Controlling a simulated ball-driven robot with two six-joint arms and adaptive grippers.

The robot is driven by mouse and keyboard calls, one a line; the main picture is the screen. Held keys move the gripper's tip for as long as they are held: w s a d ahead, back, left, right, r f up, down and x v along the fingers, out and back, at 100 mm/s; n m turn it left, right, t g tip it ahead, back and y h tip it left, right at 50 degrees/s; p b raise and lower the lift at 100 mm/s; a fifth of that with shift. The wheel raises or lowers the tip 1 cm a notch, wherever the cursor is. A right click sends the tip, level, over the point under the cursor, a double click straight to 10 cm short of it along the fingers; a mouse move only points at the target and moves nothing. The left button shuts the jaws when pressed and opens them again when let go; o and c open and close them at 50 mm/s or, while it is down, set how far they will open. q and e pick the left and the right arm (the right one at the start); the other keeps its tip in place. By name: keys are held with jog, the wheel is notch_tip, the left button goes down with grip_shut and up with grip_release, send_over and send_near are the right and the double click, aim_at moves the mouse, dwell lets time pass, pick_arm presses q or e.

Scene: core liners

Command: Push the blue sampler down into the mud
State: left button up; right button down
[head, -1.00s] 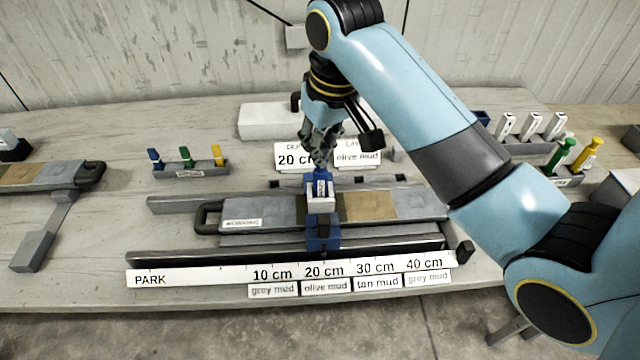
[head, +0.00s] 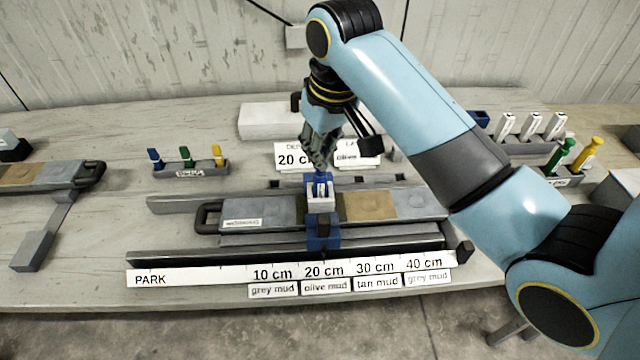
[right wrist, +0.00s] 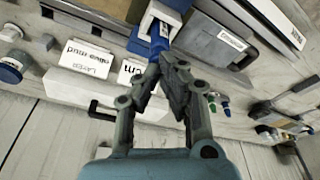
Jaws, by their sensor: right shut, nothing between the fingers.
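The blue sampler (head: 321,179) stands upright in the white block of the blue carriage (head: 322,235), over the olive mud at the 20 cm mark. Only its upper end shows; how deep it sits is hidden. In the right wrist view the sampler (right wrist: 158,38) lies just beyond my fingertips. My right gripper (head: 321,166) is shut and empty, pointing down with its tips at the top of the sampler; I cannot tell whether they touch it. The core liner (head: 262,212) lies under the carriage, with a tan mud section to the right. My left gripper is not in view.
A label strip (head: 200,277) runs along the front rail. Signs (head: 293,157) stand behind the liner. A small rack (head: 190,171) with blue, green and yellow pieces is at left. Another liner (head: 50,176) lies far left. Green and yellow tools (head: 590,150) stand at right.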

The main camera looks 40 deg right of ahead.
jog(key=shift+r, duration=3.5)
